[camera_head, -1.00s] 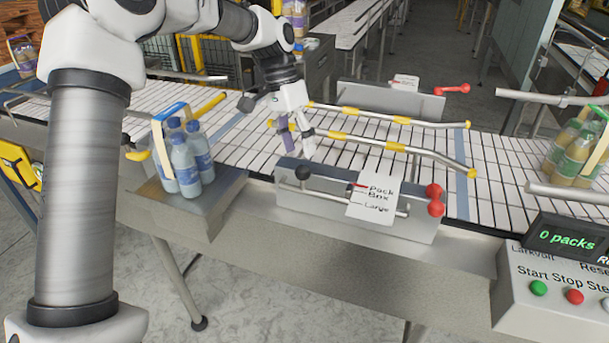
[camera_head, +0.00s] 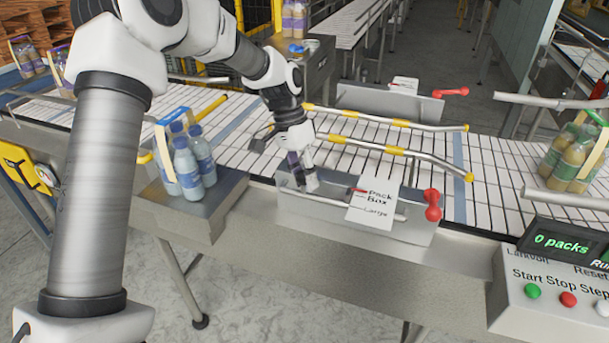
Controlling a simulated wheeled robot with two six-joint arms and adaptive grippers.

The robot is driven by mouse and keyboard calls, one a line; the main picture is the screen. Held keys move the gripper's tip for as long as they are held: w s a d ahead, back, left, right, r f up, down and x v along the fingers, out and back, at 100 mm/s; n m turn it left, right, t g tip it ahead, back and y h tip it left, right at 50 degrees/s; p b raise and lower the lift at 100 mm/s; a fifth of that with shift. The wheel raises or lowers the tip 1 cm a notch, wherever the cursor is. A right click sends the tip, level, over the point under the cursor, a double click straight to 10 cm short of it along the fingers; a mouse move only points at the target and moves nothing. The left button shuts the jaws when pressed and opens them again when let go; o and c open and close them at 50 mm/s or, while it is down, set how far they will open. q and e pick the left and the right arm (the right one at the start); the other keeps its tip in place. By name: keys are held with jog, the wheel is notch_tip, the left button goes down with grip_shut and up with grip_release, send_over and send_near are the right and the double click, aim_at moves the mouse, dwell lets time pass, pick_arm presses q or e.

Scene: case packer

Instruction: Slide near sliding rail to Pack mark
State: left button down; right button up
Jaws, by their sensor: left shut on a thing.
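The near sliding rail (camera_head: 395,151) is a grey bar with yellow bands. It runs along the near side of the white conveyor. In front of it stands a grey bracket (camera_head: 330,222) with a slide rod and a white card (camera_head: 372,205) reading Pack, Box and Large from top to bottom. A small red pointer (camera_head: 358,190) is at the card's left edge, near the upper lines; its exact mark is too small to tell. My left gripper (camera_head: 304,184) is shut at the bracket's left end, around the black knob, which it hides. My right gripper is out of view.
A far rail (camera_head: 385,119) with yellow bands runs behind. A red clamp handle (camera_head: 432,205) is at the bracket's right end. A blue bottle pack (camera_head: 190,162) stands left of the bracket. A control box (camera_head: 545,290) with buttons is at the right; its display reads 0 packs.

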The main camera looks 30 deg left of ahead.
pick_arm(q)
jog(key=shift+r, duration=0.2)
jog(key=shift+w+a+f, duration=0.1)
jog(key=shift+w+f, duration=0.15)
jog(key=shift+w, duration=0.05)
jog(key=c, duration=0.8)
grip_release()
jog(key=shift+o, duration=0.2)
jog(key=shift+s+r, duration=0.1)
jog(key=shift+s, duration=0.05)
jog(key=shift+a+r, duration=0.2)
jog(key=shift+r, duration=0.25)
jog(key=v, duration=0.7)
